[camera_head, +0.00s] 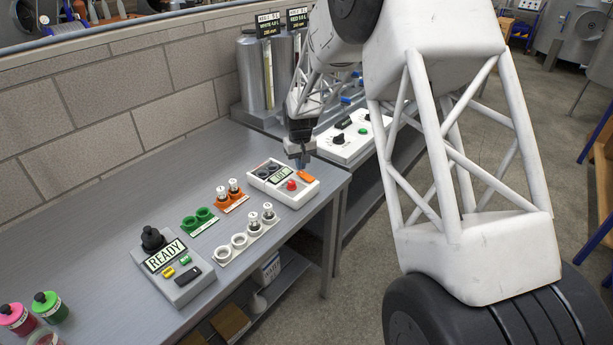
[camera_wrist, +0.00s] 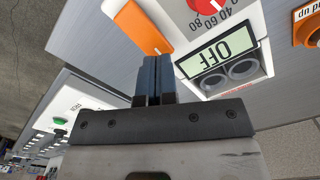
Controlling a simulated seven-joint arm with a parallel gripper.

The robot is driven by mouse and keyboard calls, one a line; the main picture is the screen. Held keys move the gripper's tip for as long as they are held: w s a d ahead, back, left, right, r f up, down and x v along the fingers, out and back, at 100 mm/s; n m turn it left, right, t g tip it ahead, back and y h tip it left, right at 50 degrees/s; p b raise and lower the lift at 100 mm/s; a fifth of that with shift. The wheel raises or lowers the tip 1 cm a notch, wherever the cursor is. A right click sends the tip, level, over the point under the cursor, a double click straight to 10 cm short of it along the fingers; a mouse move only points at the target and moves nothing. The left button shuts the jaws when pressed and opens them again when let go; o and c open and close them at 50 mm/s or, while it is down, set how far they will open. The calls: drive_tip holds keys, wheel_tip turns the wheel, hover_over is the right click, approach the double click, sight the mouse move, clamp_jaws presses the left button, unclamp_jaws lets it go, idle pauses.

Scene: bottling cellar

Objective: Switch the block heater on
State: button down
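The block heater (camera_head: 270,187) is a white box near the right end of the bench, with a red dial (camera_head: 292,185), a display, two round wells and an orange rocker switch (camera_head: 308,176). In the wrist view its display (camera_wrist: 218,58) reads OFF, upside down, and the orange switch (camera_wrist: 138,28) lies just past my fingertips. My gripper (camera_head: 300,163) is above the heater's far right side, pointing down. In the wrist view its blue fingers (camera_wrist: 155,62) are together with nothing between them. I cannot tell whether they touch the switch or the casing.
Left of the heater are orange (camera_head: 231,203), green (camera_head: 199,222) and white (camera_head: 246,245) vial racks, and a grey device reading READY (camera_head: 182,272). A white box with a green knob (camera_head: 350,143) stands behind. The wall (camera_head: 110,100) runs along the bench.

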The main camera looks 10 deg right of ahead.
drive_tip(key=shift+f, duration=1.05)
idle(0.4)
drive_tip(key=shift+r, duration=3)
